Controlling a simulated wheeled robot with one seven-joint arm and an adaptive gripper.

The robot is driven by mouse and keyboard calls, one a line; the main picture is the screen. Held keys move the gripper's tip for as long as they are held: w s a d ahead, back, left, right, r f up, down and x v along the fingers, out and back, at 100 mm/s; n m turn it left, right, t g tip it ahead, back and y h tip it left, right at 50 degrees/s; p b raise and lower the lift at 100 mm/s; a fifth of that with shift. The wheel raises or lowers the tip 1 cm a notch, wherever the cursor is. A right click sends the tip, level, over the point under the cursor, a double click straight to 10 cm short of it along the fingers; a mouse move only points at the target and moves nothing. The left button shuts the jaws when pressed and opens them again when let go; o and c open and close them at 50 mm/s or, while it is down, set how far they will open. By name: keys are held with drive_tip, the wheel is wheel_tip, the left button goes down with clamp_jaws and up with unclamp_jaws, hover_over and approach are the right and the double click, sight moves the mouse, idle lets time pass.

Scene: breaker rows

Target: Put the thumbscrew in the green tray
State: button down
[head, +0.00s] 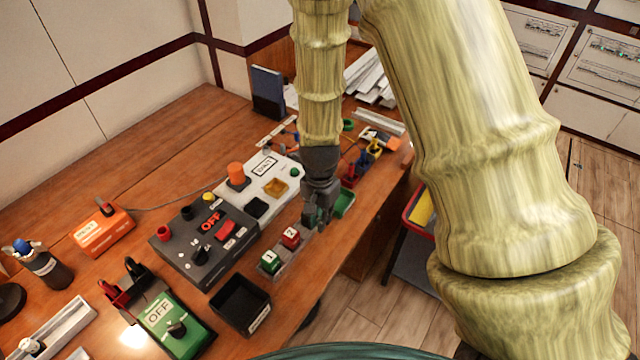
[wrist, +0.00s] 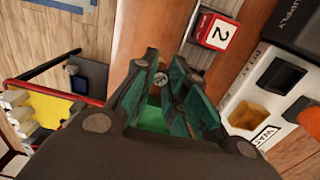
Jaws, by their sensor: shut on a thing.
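My gripper (head: 317,220) hangs near the right edge of the workbench, beside the green tray (head: 345,202). In the wrist view its fingers (wrist: 164,70) are closed around a small round grey metal piece, the thumbscrew (wrist: 160,79). In the head view the thumbscrew is hidden by the fingers. Part of the green tray shows between and below the fingers in the wrist view (wrist: 152,116). The arm and gripper cover part of the tray in the head view. I cannot tell how high the thumbscrew is above it.
Red and green numbered blocks (head: 290,238) stand in a grey holder just in front of the gripper. A dark control box (head: 205,245) and a white panel (head: 270,180) lie to the left. An empty black bin (head: 240,303) sits nearer. The bench edge is close on the right.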

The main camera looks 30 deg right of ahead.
drive_tip(key=w+d+p, duration=0.1)
drive_tip(key=w+d, duration=0.1)
drive_tip(key=w, duration=0.2)
drive_tip(key=w+d+p, duration=0.2)
drive_tip(key=w+d, duration=0.1)
drive_tip(key=w, duration=0.2)
drive_tip(key=w+d+f+p, duration=0.1)
drive_tip(key=w+d, duration=0.2)
drive_tip(key=w, duration=0.1)
drive_tip(key=shift+w+p, duration=0.15)
drive_tip(key=shift+p, duration=0.2)
drive_tip(key=shift+d, duration=0.1)
drive_tip(key=shift+s+p, duration=0.35)
drive_tip(key=shift+s, duration=0.1)
drive_tip(key=shift+w+f+p, duration=0.25)
drive_tip(key=shift+f, duration=0.4)
drive_tip(key=shift+w+f+p, duration=0.2)
drive_tip(key=shift+w+f, duration=0.05)
drive_tip(key=shift+f, duration=0.35)
drive_tip(key=shift+d+f, duration=0.1)
drive_tip(key=shift+f, duration=0.25)
drive_tip(key=shift+s, duration=0.25)
drive_tip(key=shift+w+f, duration=0.1)
